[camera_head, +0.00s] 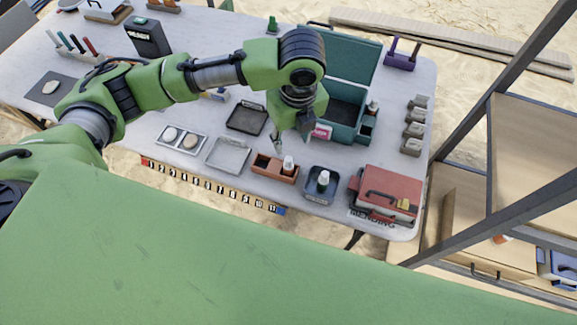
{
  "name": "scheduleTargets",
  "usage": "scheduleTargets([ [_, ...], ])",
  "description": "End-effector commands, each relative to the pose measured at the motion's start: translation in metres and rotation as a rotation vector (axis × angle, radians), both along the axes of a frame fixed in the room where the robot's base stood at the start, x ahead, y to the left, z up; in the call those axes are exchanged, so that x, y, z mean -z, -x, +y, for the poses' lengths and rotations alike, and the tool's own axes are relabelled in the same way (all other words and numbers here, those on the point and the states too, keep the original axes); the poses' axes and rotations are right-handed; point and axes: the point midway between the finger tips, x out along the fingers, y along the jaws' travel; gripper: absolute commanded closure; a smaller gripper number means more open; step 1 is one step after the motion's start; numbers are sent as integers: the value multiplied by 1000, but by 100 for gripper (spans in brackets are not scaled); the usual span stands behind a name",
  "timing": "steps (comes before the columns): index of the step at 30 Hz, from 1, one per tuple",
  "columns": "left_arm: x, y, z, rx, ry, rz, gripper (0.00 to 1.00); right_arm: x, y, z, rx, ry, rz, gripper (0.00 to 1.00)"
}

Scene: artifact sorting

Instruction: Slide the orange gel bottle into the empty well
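My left gripper (304,138) points down over the middle of the table, just behind the orange-brown caddy (262,172). Its fingers are small and dark here, so I cannot tell if they are open or shut. A white-capped bottle (288,165) stands in the right part of the caddy; its body colour is too small to tell. Left of it, the caddy looks empty. Another white-topped bottle (323,178) stands in a dark blue tray (311,190). I cannot pick out the orange gel bottle for certain. My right gripper is out of view.
The open teal case (350,70) stands behind the gripper, with a pink-and-white item (321,132) by its front corner. A red toolbox (388,188) stands at the right. A grey tray (228,153) lies left of the caddy. A shelf frame (480,115) rises beyond the table's right edge.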

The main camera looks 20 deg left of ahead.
Motion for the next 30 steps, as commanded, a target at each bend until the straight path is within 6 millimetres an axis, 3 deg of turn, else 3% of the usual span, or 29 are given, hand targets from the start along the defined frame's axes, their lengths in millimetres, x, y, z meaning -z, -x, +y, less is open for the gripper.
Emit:
scheduleTargets([
  [4,15,-1,5,9,-13,8,60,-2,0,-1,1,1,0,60],
  [12,66,-6,8,8,-11,5,60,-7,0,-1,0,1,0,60],
  [20,87,-7,10,9,-10,4,60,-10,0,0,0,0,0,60],
  [30,131,-7,11,9,-10,3,60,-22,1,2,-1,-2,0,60],
])
